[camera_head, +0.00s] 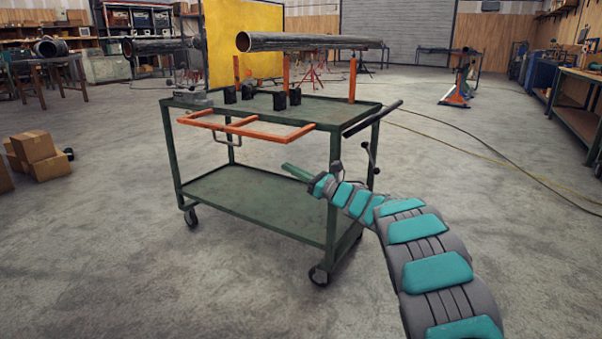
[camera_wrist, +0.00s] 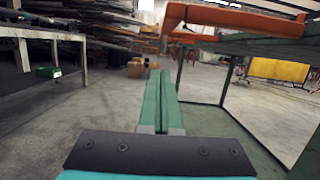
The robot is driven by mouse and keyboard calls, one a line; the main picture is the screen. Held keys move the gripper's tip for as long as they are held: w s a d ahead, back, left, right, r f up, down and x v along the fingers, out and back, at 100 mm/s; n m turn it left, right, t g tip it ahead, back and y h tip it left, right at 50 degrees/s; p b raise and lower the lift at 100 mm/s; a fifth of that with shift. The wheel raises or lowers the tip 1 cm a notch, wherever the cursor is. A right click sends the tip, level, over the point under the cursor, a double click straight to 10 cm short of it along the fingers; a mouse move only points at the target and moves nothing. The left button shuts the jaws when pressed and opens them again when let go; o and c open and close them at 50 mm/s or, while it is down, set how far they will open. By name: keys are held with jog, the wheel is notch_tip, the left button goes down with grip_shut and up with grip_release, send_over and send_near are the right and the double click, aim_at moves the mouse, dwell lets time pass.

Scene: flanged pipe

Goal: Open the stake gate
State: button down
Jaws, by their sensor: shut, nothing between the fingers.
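The stake gate appears to be the orange ladder-like frame (camera_head: 245,129) at the near long side of the green cart (camera_head: 262,194). It sticks out roughly level with the cart's top, with a metal loop hanging beneath it. In the wrist view, an orange bar of the gate (camera_wrist: 245,20) crosses the upper right, in front of and above my gripper. My gripper (camera_head: 288,167) is shut and empty, below the gate's right end and apart from it. Its green fingers (camera_wrist: 158,95) lie together in the wrist view.
A dark pipe (camera_head: 310,42) rests above the cart top on orange stakes (camera_head: 352,80). Black blocks (camera_head: 279,101) sit on the cart top. A dark handle (camera_head: 373,118) juts from the right end. Cardboard boxes (camera_head: 38,150) lie at left. The floor before the cart is clear.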

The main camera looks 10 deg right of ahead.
aim_at(280, 137)
jog(key=w+a+r, duration=0.2)
jog(key=a+r, duration=0.1)
jog(key=r, duration=0.2)
jog(key=shift+w+a+p, duration=0.15)
jog(key=shift+w+p, duration=0.1)
jog(key=shift+p, duration=0.05)
jog(key=shift+r, duration=0.1)
jog(key=shift+w+r+m+t+h+p, duration=0.1)
jog(key=shift+r+m+t+h+p, duration=0.35)
jog(key=shift+r+m, duration=1.6)
jog(key=shift+w+r+m+t+h+p, duration=0.1)
jog(key=shift+r+m+t+h+p, duration=0.4)
jog(key=shift+r+m, duration=1.5)
jog(key=shift+n, duration=0.25)
